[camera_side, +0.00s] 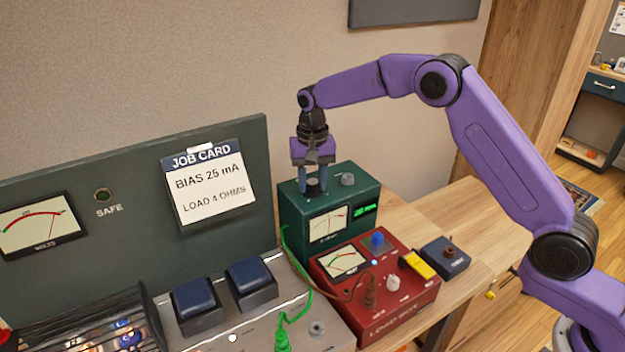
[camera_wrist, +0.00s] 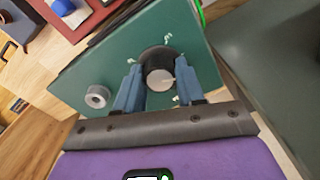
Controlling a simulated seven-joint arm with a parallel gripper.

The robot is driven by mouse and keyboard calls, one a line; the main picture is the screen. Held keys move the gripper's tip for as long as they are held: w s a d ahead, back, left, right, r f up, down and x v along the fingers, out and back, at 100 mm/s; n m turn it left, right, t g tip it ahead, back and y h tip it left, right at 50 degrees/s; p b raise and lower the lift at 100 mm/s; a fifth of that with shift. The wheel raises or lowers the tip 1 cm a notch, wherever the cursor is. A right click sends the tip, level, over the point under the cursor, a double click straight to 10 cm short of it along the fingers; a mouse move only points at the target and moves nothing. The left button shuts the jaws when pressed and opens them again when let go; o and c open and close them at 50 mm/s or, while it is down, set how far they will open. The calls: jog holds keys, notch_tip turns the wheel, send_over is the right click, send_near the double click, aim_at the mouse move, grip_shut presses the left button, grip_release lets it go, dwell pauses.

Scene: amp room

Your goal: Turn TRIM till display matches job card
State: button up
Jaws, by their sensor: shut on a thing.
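The green meter box (camera_side: 290,215) stands on the bench, with a needle meter (camera_side: 328,223) and a small lit green display (camera_side: 364,211) on its front. The display's digits are too small to read surely. My gripper (camera_side: 313,184) points down at the box top, shut on a black knob with a grey cap (camera_wrist: 159,78). In the wrist view my gripper's blue fingers (camera_wrist: 160,88) flank this knob; I cannot read a TRIM label. The job card (camera_side: 208,187) on the dark panel reads BIAS 25 mA, LOAD 4 OHMS.
A smaller grey knob (camera_side: 347,179) sits beside the black one on the box top. A red load box (camera_side: 405,305) stands in front, with a brown plug (camera_side: 370,290) in it. A green cable (camera_side: 306,290) runs down the box's left side.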

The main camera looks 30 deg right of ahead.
aim_at(312, 181)
jog(key=shift+n, duration=1)
jog(key=o, duration=1)
jog(key=shift+o, duration=0.2)
jog(key=shift+r, duration=0.1)
notch_tip(312, 181, up, 17)
jog(key=shift+r, duration=0.15)
